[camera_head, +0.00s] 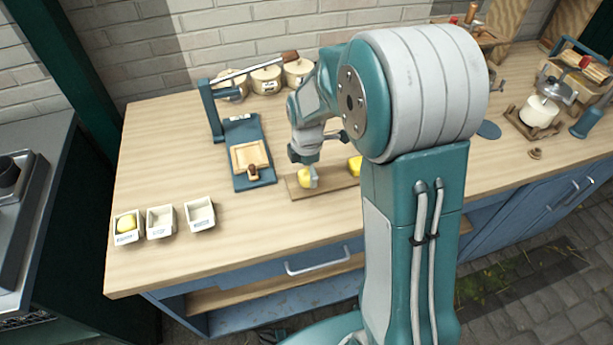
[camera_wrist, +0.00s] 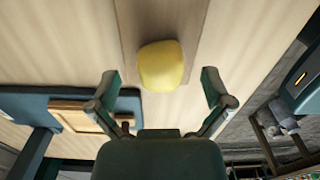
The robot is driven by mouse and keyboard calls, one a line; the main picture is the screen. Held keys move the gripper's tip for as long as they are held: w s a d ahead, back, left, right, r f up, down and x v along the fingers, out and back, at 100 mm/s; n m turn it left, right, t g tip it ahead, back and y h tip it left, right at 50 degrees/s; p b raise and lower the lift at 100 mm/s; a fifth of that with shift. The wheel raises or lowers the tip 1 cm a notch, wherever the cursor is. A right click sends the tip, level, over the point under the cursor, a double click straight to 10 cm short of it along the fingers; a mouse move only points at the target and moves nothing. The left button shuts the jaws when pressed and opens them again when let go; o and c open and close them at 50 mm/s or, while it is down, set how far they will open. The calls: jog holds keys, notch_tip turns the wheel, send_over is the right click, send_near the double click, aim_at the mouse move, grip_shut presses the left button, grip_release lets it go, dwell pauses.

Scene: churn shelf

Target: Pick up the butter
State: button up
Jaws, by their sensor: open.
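A yellow lump of butter (camera_head: 305,178) lies on a wooden board (camera_head: 328,187) on the counter. A second yellow piece (camera_head: 355,165) lies toward the board's right end, partly hidden by my arm. My gripper (camera_head: 308,177) points down at the left piece, close to it. In the wrist view a yellow butter piece (camera_wrist: 161,66) sits just beyond the fingertips and centred between them. My gripper (camera_wrist: 161,88) is open and empty, with a finger on either side. I cannot tell from the head view exactly how high the fingers are above the board.
A blue press stand (camera_head: 240,150) with a wooden plate stands left of the board. Three small white boxes (camera_head: 160,221) sit at the front left, one holding a yellow lump (camera_head: 127,224). Lidded jars (camera_head: 266,78) line the wall.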

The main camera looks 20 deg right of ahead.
jog(key=shift+f, duration=0.55)
jog(key=shift+a, duration=0.15)
jog(key=c, duration=1.1)
jog(key=shift+r, duration=0.1)
